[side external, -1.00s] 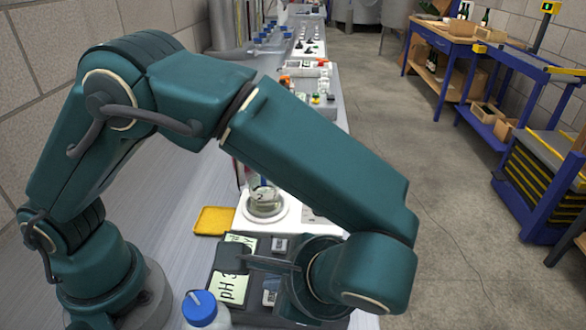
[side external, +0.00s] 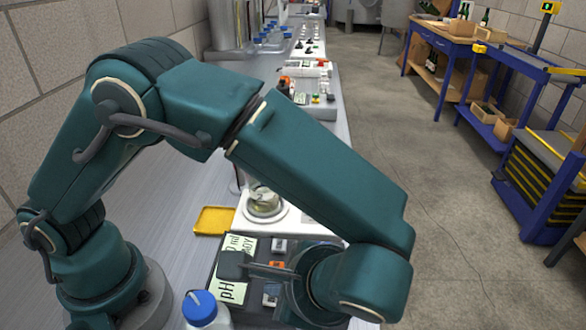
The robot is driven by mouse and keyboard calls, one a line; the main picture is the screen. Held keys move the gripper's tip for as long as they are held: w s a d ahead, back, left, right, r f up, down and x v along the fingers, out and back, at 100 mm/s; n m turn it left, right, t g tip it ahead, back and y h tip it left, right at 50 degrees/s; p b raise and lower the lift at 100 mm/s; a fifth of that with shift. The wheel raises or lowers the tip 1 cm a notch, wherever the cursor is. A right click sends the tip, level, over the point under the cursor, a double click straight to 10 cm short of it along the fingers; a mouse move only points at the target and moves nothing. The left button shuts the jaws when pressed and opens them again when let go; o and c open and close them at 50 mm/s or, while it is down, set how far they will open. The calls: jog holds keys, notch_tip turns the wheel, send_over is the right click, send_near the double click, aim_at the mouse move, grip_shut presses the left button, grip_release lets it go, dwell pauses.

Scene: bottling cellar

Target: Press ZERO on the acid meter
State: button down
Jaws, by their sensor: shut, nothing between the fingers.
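The acid meter, a dark box, lies at bottom centre in the side view. Its pale green display (side external: 232,292) shows "pH" and part of a word ending in "DY"; the rest is covered by my wrist parts. Beside the display are a grey-white key (side external: 279,245) and an orange key (side external: 277,265); another pale key (side external: 270,299) is partly hidden. Their labels are too small to read. My gripper (side external: 292,284) is shut and empty, above the meter at its right side. Its fingertips are largely hidden by my wrist, so I cannot tell whether they touch a key.
A beaker (side external: 264,199) with liquid stands on a white round-topped unit just behind the meter. A blue-capped bottle (side external: 201,309) stands close at the front left. More instruments (side external: 310,92) line the bench farther back.

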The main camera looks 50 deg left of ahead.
jog(key=shift+f, duration=0.25)
jog(key=shift+r, duration=0.1)
dwell(0.4)
jog(key=shift+r, duration=0.8)
jog(key=shift+r, duration=2.5)
